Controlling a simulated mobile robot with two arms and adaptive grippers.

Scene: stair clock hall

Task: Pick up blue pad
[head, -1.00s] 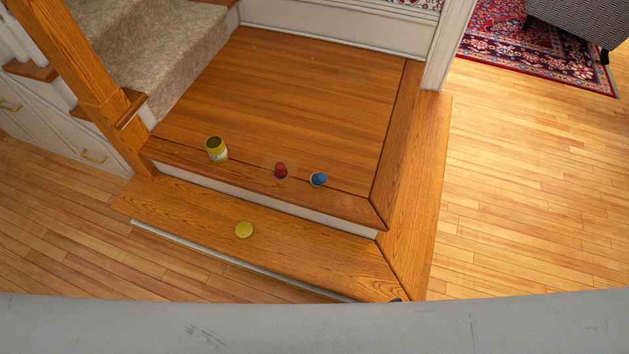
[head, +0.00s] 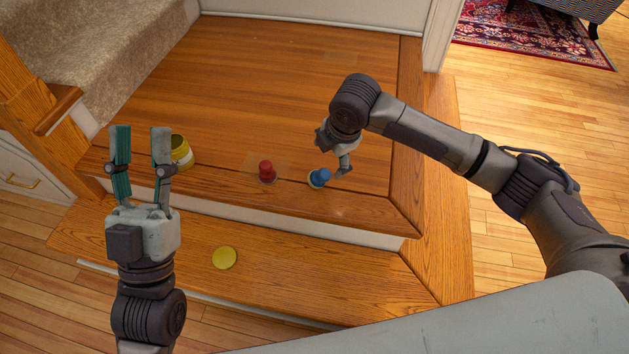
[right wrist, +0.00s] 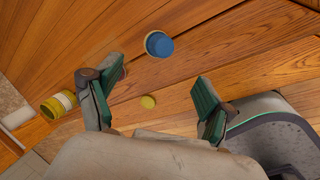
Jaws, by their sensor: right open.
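The blue pad (head: 320,177) is a small round blue piece with a pale base, on the upper wooden step near its front edge. It also shows in the right wrist view (right wrist: 160,45), ahead of the fingers and touched by neither. My right gripper (head: 340,158) is just above and beside the pad, at its right in the head view. In the right wrist view its fingers (right wrist: 146,88) are spread with nothing between them. My left gripper (head: 141,138) is open and empty at the left, in front of the yellow jar.
A similar red piece (head: 266,172) stands left of the blue pad. A yellow jar (head: 182,152) stands further left, partly hidden by my left gripper. A yellow disc (head: 224,258) lies on the lower step. The upper step behind is clear. Carpeted stairs (head: 130,45) rise at the back left.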

